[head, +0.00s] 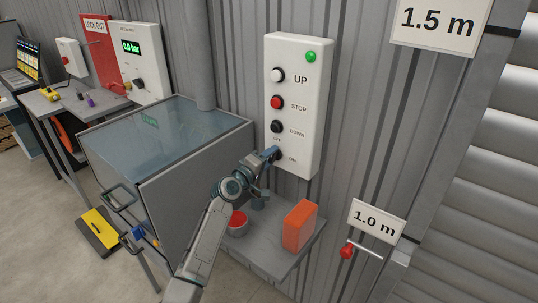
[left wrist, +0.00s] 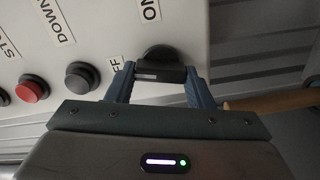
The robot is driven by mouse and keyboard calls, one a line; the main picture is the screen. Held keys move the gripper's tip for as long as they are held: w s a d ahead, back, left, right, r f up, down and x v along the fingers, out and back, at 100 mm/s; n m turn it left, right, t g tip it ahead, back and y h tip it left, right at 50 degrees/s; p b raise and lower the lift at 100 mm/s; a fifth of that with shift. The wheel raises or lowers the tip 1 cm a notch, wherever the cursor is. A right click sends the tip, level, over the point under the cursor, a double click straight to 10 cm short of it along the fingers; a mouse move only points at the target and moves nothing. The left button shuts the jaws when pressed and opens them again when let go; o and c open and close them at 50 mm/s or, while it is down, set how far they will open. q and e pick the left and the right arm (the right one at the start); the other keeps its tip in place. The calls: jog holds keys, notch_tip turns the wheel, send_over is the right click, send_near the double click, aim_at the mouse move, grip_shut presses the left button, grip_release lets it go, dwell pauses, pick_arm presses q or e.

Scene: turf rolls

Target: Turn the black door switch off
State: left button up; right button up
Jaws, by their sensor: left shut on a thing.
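The black door switch (left wrist: 160,55) is a round black knob with a bar handle, low on a white wall panel (head: 308,120). In the left wrist view my left gripper (left wrist: 160,78) is shut on the bar, one finger at each end. A white mark on the bar lies at its left end, on the side of the partly hidden OFF label (left wrist: 115,63). The ON label (left wrist: 150,9) is above the knob there. In the head view my left gripper (head: 272,154) reaches up to the panel and hides most of the switch. My right gripper is out of view.
Above the switch are the black DOWN (head: 277,127), red STOP (head: 277,102) and white UP (head: 278,75) buttons and a green lamp (head: 311,57). Below, a grey shelf (head: 266,258) bears an orange box (head: 299,226) and a red-topped tin (head: 238,220). A glass-topped cabinet (head: 185,180) stands left.

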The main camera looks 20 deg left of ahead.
pick_arm(q)
jog(key=shift+f+n+p, duration=0.1)
jog(key=shift+n+p, duration=0.55)
jog(key=shift+n, duration=0.85)
jog(key=o, duration=1)
jog(key=b+v, duration=0.1)
jog(key=v, duration=1)
jog(key=shift+b, duration=0.35)
